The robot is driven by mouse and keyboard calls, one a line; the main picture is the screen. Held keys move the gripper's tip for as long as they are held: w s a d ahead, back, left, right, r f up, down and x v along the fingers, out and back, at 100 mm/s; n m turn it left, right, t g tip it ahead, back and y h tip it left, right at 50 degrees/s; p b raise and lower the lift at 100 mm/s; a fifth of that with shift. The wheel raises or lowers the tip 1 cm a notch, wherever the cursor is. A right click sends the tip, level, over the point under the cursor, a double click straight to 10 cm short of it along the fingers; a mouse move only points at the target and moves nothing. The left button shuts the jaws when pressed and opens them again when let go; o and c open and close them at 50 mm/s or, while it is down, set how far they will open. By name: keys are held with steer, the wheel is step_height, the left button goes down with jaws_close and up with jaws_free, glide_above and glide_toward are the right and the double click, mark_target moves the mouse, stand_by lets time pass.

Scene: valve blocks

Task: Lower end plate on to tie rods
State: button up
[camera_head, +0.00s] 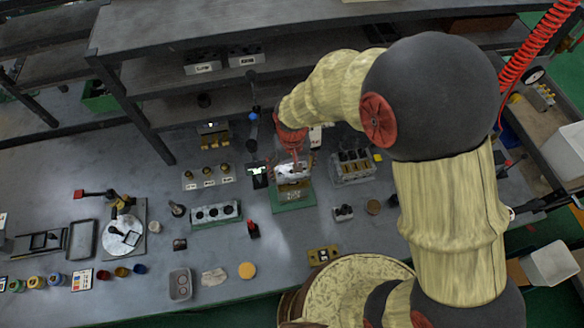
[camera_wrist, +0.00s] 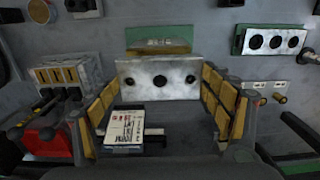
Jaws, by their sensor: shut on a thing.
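The end plate (camera_wrist: 158,78) is a pale, scuffed metal block with a row of dark holes. In the wrist view it lies between the tips of the yellow-padded fingers of my gripper (camera_wrist: 160,92). In the head view my red gripper (camera_head: 292,163) is shut on this plate (camera_head: 292,173), directly above the green-based fixture (camera_head: 293,204). The fixture's green front edge also shows beyond the plate in the wrist view (camera_wrist: 158,42). The tie rods cannot be made out; plate and fingers hide the area below. I cannot tell whether the plate touches anything underneath.
A block with dark cylinders (camera_head: 352,166) stands close on the right. A green-edged block with three holes (camera_head: 215,213) lies at the left, near a small device with a screen (camera_head: 258,178). Shelves (camera_head: 200,85) rise behind.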

steer(key=shift+f+b, duration=0.55)
steer(key=shift+f, duration=0.3)
